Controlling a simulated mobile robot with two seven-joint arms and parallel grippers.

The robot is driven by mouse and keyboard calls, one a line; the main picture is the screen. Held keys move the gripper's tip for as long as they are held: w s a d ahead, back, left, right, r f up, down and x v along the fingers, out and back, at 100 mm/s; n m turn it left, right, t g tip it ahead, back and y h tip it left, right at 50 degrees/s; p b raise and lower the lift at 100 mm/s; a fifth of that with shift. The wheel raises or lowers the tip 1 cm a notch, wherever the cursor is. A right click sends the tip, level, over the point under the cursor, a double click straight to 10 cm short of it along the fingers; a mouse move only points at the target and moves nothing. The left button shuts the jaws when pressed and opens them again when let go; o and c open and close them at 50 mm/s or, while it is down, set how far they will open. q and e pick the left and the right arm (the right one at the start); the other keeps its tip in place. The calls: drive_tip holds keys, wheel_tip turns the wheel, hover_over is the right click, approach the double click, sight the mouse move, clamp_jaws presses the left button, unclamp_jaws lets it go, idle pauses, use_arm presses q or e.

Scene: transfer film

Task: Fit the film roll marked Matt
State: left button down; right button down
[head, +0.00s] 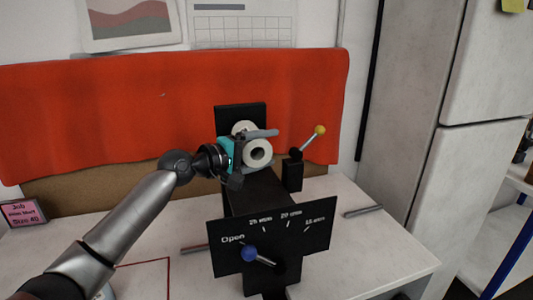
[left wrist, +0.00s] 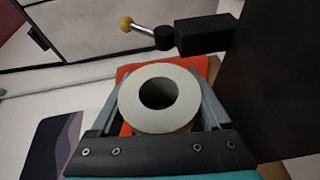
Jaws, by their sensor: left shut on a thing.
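My left gripper (head: 262,150) is shut on a white film roll (head: 257,153), held above the black machine (head: 257,190). In the left wrist view the held roll (left wrist: 130,104) sits between the two grey fingers, its round end and dark core hole showing. No Matt marking is legible on it. A second pale round shape (head: 241,127) shows just behind the upper finger; I cannot tell whether it is a separate part. The machine's front panel (head: 310,228) reads Open and several mm sizes, and its blue-knobbed lever (head: 249,254) is near Open. My right gripper is not in view.
A yellow-knobbed lever (head: 320,130) stands on a black post right of the machine. A pink job card (head: 25,213) stands at the left. A grey rod (head: 363,210) lies on the white table (head: 385,240). An orange cloth (head: 90,110) hangs behind.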

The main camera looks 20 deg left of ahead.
use_arm(q)
drive_tip(key=shift+w+a, duration=0.15)
drive_tip(key=shift+w, duration=0.05)
drive_tip(key=shift+w+a+b, duration=0.15)
drive_tip(key=shift+w+b, duration=0.1)
drive_tip(key=shift+b, duration=0.2)
drive_tip(key=shift+w+a+b, duration=0.5)
drive_tip(key=shift+w+b, duration=0.2)
drive_tip(key=shift+c, duration=0.2)
unclamp_jaws()
drive_tip(key=shift+r, duration=0.1)
drive_tip(key=shift+o, duration=0.2)
drive_tip(key=b+v, duration=0.1)
drive_tip(key=v, duration=1.4)
drive_tip(key=shift+s, duration=0.15)
